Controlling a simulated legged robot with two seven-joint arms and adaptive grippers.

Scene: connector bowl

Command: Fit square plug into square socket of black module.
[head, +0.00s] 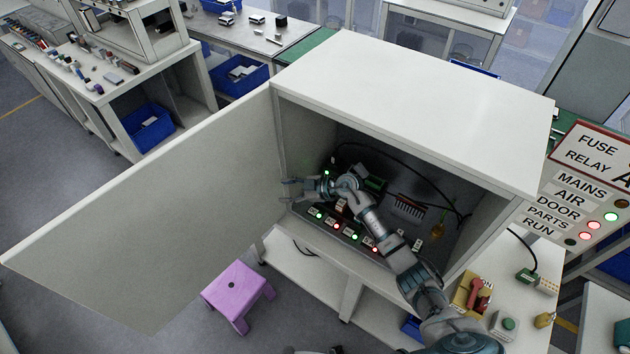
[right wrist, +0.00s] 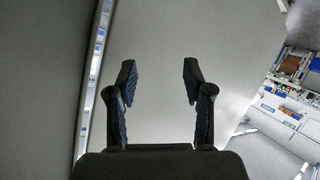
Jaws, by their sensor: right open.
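My right gripper (head: 292,188) is inside the open cabinet's mouth, near its left wall, fingers pointing left. In the right wrist view its two fingers (right wrist: 158,85) are apart with nothing between them; a plain pale panel fills the view beyond. Dark modules with red and green lights (head: 338,228) stand in a row along the cabinet floor, partly behind my right arm. I cannot tell which is the black module with the square socket. A black cable (head: 400,157) loops along the back of the cabinet. I cannot make out the square plug. My left gripper is not in view.
The white cabinet (head: 415,95) has its large door (head: 150,215) swung open to the left. A purple stool (head: 238,290) stands on the floor below.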

